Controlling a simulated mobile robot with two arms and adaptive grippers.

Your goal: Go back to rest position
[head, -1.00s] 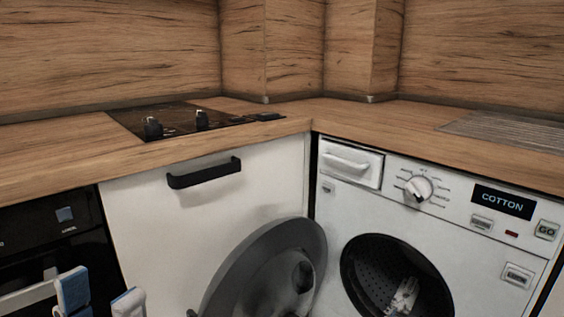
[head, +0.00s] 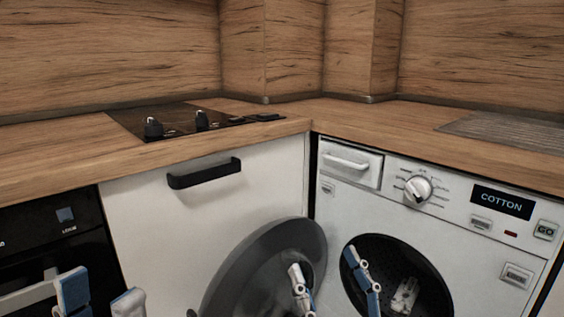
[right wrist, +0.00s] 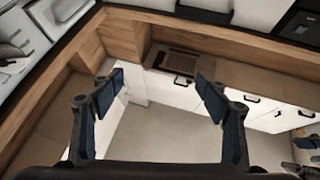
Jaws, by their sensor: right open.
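My left gripper (head: 100,287) is at the lower left of the head view, in front of the black oven. Its two blue-and-white fingers stand apart with nothing visible between them. My right gripper (head: 324,263) is at the bottom of the head view, in front of the open washer door and the drum opening. Its fingers are spread. The right wrist view shows this gripper (right wrist: 160,80) open and empty, with floor and cabinets beyond. The lower parts of both grippers are cut off in the head view.
The white washing machine (head: 451,240) stands at right, its round door (head: 237,278) open to the left. A small light item (head: 405,295) lies in the drum. A black hob (head: 180,122) sits on the wooden worktop (head: 60,165). The oven (head: 25,230) is at left.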

